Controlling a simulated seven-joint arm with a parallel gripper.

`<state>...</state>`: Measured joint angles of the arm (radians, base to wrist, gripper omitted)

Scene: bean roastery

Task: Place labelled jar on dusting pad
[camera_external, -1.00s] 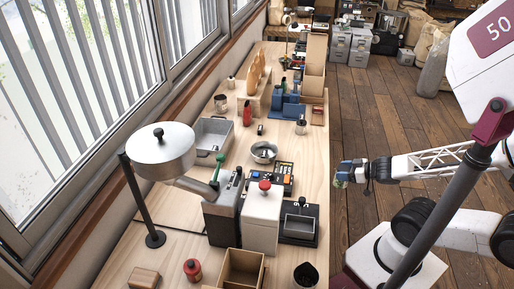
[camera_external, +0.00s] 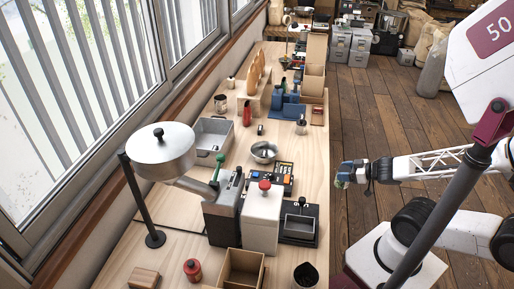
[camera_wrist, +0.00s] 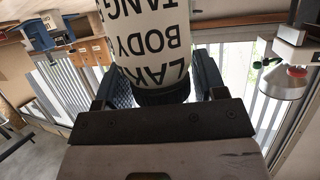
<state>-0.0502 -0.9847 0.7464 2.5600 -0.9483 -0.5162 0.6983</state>
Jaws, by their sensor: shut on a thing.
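My gripper (camera_wrist: 160,88) is shut on the labelled jar (camera_wrist: 155,40), a white cylinder with large black letters and a dark end by the jaws. The lettering is inverted in the wrist view, where the room also appears upside down. The blue ribbed finger pads press on both sides of the jar. In the external view my gripper (camera_external: 352,172) is at the end of the arm, over the floor just right of the bench. The jar is small and hard to make out there. I cannot identify the dusting pad for certain in either view.
The long wooden bench (camera_external: 284,207) holds a roaster drum (camera_external: 161,150), a metal bowl (camera_external: 264,151), a grey tray (camera_external: 211,137), a white box with a red knob (camera_external: 262,218) and blue holders (camera_external: 288,106). Open bench shows near its right edge. Windows line the left.

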